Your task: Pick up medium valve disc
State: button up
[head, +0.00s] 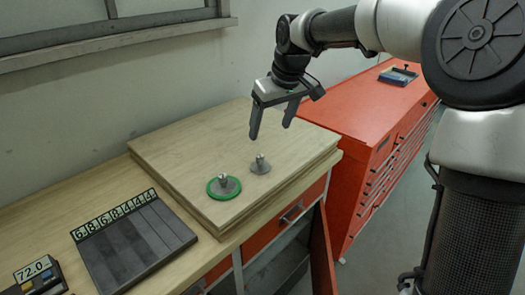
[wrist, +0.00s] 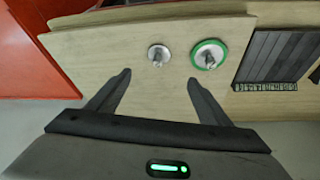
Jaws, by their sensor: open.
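Two valve discs with upright stems stand on the raised wooden board. A plain grey disc (head: 260,165) is the smaller; it also shows in the wrist view (wrist: 157,55). A wider grey disc with a green rim (head: 223,186) sits to its left and nearer the board's front edge; in the wrist view it is to the right (wrist: 209,55). No label tells which one is the medium disc. My gripper (head: 270,131) is open and empty above the board, close to the plain disc. In the wrist view its fingertips (wrist: 160,77) point toward that disc, apart from it.
The wooden board (head: 165,150) lies on a wooden bench. A dark grooved block with number tiles (head: 135,240) and a small display reading 72.0 (head: 38,275) stand to the left. A red cabinet (head: 350,110) stands to the right. An orange door (head: 322,250) hangs open below the bench.

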aim_at(261, 157)
jog(key=x, duration=0.8)
jog(key=w+x, duration=0.1)
jog(key=x, duration=0.3)
jog(key=shift+r, duration=0.25)
jog(key=shift+x, duration=2.7)
jog(key=shift+s, duration=0.1)
jog(key=c, duration=1.1)
